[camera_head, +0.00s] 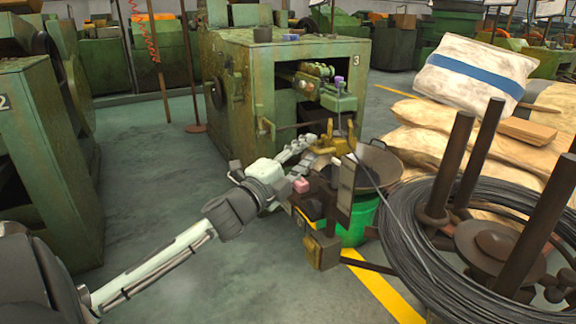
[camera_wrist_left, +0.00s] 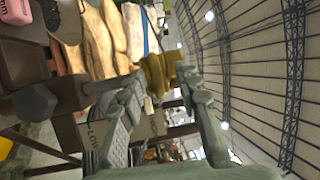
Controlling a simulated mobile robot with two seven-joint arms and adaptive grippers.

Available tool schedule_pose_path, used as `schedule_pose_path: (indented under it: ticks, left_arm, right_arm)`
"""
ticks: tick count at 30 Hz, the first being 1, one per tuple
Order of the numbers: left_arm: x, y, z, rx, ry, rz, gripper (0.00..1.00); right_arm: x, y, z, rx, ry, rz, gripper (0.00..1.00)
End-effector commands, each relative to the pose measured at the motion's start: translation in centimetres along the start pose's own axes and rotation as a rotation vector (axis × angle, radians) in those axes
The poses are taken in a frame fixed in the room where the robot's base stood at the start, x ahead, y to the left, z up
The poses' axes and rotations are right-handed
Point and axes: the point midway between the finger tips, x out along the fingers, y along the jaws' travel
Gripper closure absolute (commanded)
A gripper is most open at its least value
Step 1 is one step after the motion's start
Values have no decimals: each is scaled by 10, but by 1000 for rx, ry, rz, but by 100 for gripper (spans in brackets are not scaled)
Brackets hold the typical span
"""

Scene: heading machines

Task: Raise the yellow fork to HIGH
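The yellow fork (camera_head: 325,143) is a dull brass-yellow piece at the front of the green machine marked 3, above a dark pan. My left gripper (camera_head: 306,147) reaches it from the left. In the left wrist view the yellow fork (camera_wrist_left: 157,72) lies ahead, between and just beyond the fingertips of my left gripper (camera_wrist_left: 158,85). The fingers are spread apart, and I cannot tell whether either touches the fork. A plate lettered "LOW" (camera_wrist_left: 94,140) is partly hidden behind one finger. My right gripper is in neither view.
The green machine (camera_head: 238,105) stands behind the fork. A dark pan (camera_head: 372,165) and green bucket (camera_head: 356,222) are close by, with a small pink block (camera_head: 300,185) nearer. A wire coil (camera_head: 425,250) with upright posts fills the right. Floor (camera_head: 155,190) is clear at left.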

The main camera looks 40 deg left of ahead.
Motion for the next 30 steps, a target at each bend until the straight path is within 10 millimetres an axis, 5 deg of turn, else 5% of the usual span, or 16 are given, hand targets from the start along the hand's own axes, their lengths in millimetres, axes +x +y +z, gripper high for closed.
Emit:
schedule_pose_path:
  ticks: [12, 30]
  left_arm:
    - [-80, 0, 0, -1, -1, 0, 68]
    - [-93, -2, 0, 2, 1, -3, 68]
  right_arm:
    - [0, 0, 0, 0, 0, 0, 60]
    - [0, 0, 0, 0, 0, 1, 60]
